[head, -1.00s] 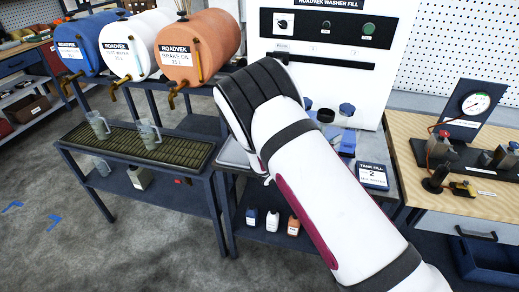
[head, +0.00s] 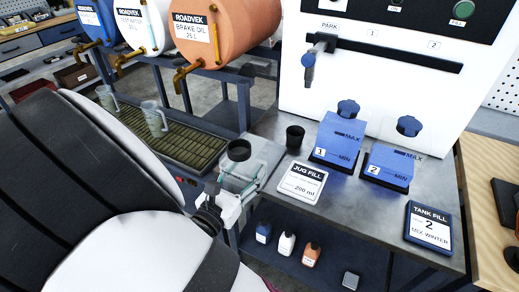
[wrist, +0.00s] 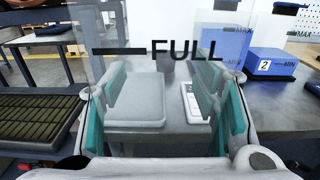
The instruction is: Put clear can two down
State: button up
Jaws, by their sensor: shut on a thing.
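Clear can two is the see-through can (head: 262,160) with a dark round opening on top, at the left end of the grey bench (head: 335,210) in the head view. My gripper (head: 232,190) is shut on it from the near left side. In the wrist view the can's clear wall with the word FULL (wrist: 160,49) fills the space between the teal finger pads of my gripper (wrist: 165,105). A flat grey pad (wrist: 138,98) shows through it. I cannot tell whether the can's base touches anything. My arm hides part of it.
On the bench are a black cup (head: 295,137), a JUG FILL card (head: 302,183), blue tanks 1 (head: 338,140) and 2 (head: 390,168), and a TANK FILL card (head: 429,228). Two clear jugs (head: 154,118) stand on the grated rack at left. The bench's front middle is clear.

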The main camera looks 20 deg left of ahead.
jog(key=shift+w+a+f+b, duration=0.9)
jog(key=shift+w+b, duration=0.55)
jog(key=shift+w, duration=0.9)
jog(key=shift+w+a+f+b, duration=0.75)
jog(key=shift+w+a+b, duration=0.5)
jog(key=shift+w, duration=1.1)
jog(key=shift+w+a+f+b, duration=0.8)
jog(key=shift+w+b, duration=0.85)
jog(key=shift+w, duration=0.7)
jog(key=shift+f, duration=0.15)
jog(key=o, duration=1.7)
jog(key=shift+s, duration=0.25)
jog(key=s, duration=1.1)
jog(key=shift+s+a, duration=0.25)
jog(key=shift+a, duration=0.15)
